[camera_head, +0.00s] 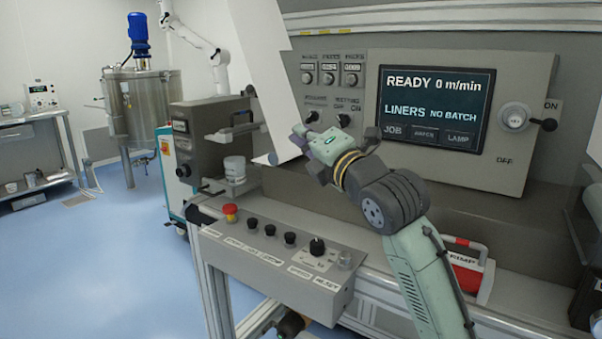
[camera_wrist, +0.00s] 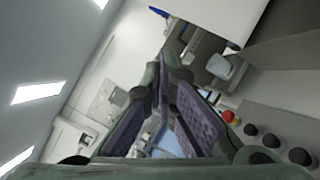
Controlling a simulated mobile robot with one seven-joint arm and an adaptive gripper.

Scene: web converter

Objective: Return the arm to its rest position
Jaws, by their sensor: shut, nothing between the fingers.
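My gripper (camera_head: 309,140) is at the end of my green and dark grey arm, raised in front of the machine's control panel. It points left, beside the lower edge of a hanging white sheet; I cannot tell if they touch. In the wrist view my gripper (camera_wrist: 168,85) shows its two purple-padded fingers converging at the far end, with nothing held between them. My arm reaches up from the lower right of the head view, over the machine's ledge.
The control panel (camera_head: 345,75) with screen (camera_head: 436,110) and a side knob (camera_head: 514,117) is close behind my arm. Below stands a button box (camera_head: 275,262) with a red emergency stop (camera_head: 230,212). A red-and-white box (camera_head: 468,275) sits right of my arm. Blue floor is open at left.

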